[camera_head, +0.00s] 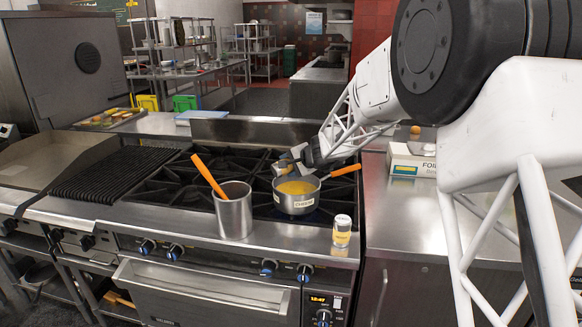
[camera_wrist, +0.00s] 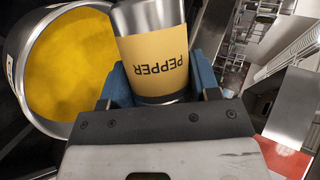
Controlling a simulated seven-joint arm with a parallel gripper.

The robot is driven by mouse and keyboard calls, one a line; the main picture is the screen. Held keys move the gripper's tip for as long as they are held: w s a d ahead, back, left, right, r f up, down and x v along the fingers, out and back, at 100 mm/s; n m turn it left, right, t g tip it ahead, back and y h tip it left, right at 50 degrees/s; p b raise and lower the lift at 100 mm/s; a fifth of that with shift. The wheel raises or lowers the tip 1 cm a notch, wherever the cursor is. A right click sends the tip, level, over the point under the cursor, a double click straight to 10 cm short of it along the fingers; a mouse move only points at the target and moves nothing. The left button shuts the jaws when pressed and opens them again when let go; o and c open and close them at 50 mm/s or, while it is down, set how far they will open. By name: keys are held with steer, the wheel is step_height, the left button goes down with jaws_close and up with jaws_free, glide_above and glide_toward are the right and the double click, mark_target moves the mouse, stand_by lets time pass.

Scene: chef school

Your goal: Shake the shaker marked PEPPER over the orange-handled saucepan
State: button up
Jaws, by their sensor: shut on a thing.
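The steel saucepan (camera_head: 284,205) with an orange handle (camera_head: 346,171) sits on the right part of the stove grate. It holds a yellow filling, also seen in the wrist view (camera_wrist: 70,65), and a white label shows on its wall. My gripper (camera_head: 297,161) is just above the pan's back rim in the head view. In the wrist view my gripper's blue fingers (camera_wrist: 163,80) are shut on the shaker marked PEPPER (camera_wrist: 150,30), a steel can with a yellow label. Its lettering is upside down there, and the pan lies beside it on the left. The shaker's top is out of frame.
A steel pot (camera_head: 235,215) with an orange-handled utensil (camera_head: 208,175) stands left of the saucepan. Another small shaker (camera_head: 342,231) with a yellow label stands on the stove's front ledge. A foil box (camera_head: 410,160) is on the right counter. The left burners are bare.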

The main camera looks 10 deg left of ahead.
steer(key=m+y, duration=0.1)
steer(key=r+m+g+y, duration=0.1)
steer(key=m+y, duration=0.1)
steer(key=shift+r, duration=0.1)
steer(key=shift+w+d+r+m+g+y, duration=0.1)
steer(key=shift+r+m+g+y, duration=0.35)
steer(key=shift+m+y, duration=0.65)
steer(key=shift+f, duration=1.5)
steer(key=shift+r, duration=0.1)
steer(key=shift+r, duration=1.45)
steer(key=shift+f, duration=1.5)
